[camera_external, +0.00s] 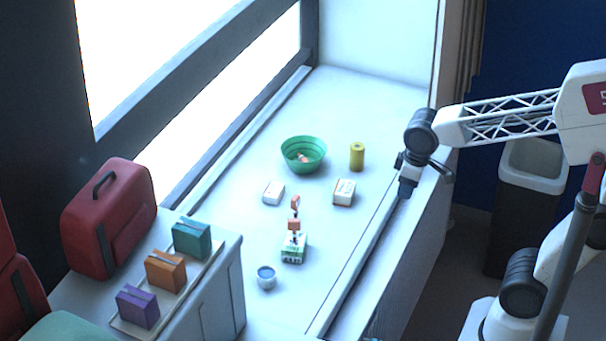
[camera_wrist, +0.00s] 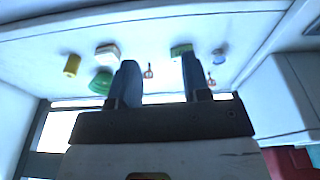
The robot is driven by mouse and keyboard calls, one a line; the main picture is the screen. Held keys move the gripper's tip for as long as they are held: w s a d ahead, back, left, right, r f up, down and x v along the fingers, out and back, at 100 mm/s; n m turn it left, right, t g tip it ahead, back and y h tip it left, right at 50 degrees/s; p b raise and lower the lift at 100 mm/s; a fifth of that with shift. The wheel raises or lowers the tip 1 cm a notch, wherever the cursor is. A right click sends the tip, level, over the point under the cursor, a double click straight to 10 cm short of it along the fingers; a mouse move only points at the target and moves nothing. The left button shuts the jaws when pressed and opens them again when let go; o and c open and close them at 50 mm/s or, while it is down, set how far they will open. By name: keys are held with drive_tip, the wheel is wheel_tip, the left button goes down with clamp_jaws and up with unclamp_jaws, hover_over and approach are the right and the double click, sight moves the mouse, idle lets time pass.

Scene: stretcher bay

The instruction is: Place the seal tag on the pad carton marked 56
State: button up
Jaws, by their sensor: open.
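My gripper (camera_external: 408,186) is open and empty, raised at the right edge of the white counter. Its two dark fingers stand apart in the wrist view (camera_wrist: 158,70). Small orange tag-like pieces stand mid-counter, an upper one (camera_external: 295,203) and a lower one (camera_external: 293,224); two also show in the wrist view, one between the fingers (camera_wrist: 148,73). A green-and-white carton (camera_external: 293,248) is right by the lower piece; I cannot tell whether they touch. Two white cartons, left (camera_external: 273,192) and right (camera_external: 344,192), lie farther back. No carton number is readable.
A green bowl (camera_external: 303,145) holds something orange. A yellow cylinder (camera_external: 357,156) stands beside it. A small cup (camera_external: 266,278) with blue inside is at the front. A red bag (camera_external: 108,215) and teal, orange and purple boxes are at left. The far counter is clear.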

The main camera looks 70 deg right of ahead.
drive_tip(key=s+d+f+m, duration=0.1)
drive_tip(key=s+f, duration=0.1)
drive_tip(key=s, duration=0.7)
drive_tip(key=shift+s+t, duration=0.3)
